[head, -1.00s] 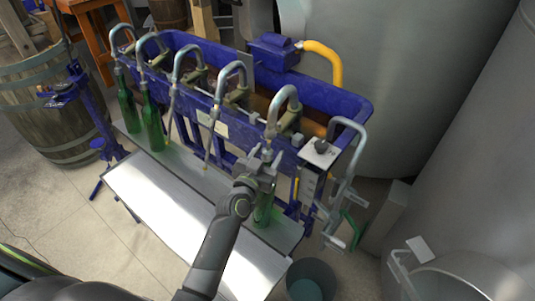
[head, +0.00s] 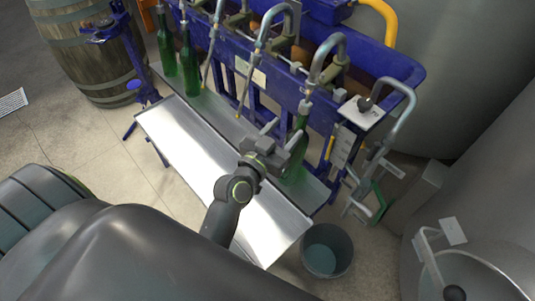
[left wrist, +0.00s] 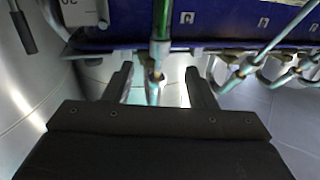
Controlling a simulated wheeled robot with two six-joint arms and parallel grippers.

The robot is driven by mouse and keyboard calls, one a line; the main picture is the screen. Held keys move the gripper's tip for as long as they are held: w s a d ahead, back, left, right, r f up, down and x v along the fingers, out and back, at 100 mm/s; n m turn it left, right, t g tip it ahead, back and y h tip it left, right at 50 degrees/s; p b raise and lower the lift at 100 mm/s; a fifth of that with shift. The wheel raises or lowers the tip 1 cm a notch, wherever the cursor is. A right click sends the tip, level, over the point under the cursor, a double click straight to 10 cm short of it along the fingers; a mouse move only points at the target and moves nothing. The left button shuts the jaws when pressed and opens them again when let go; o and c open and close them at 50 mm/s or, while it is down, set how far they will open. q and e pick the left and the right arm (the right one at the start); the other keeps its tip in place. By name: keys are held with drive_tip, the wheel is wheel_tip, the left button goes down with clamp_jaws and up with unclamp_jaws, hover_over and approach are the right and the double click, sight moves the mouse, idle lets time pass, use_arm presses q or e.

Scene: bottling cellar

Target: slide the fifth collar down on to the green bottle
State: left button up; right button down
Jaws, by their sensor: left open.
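The green bottle (head: 293,166) stands upright under the fifth spout (head: 328,58), the rightmost, on the filler's ledge. A small pale collar (head: 305,107) sits at the lower end of that spout, at the bottle's mouth. Whether it touches the bottle I cannot tell. My left gripper (head: 286,129) is open, its fingers towards the bottle's neck. In the left wrist view the green bottle (left wrist: 162,20) shows at the top, and the narrow spout and collar part (left wrist: 155,77) lies between the spread fingers (left wrist: 160,88), with a gap each side. My right gripper is out of view.
More green bottles (head: 189,72) stand at the left spouts. A bright metal tray (head: 190,150) lies before the blue filler trough (head: 398,65). A bucket (head: 327,250) stands on the floor at the right front. A steel tank (head: 480,60) and a barrel (head: 90,45) flank the filler.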

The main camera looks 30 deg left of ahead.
use_arm(q)
drive_tip(key=s+b, duration=0.2)
drive_tip(key=s, duration=0.4)
drive_tip(key=shift+s+a, duration=0.4)
drive_tip(key=shift+a, duration=0.05)
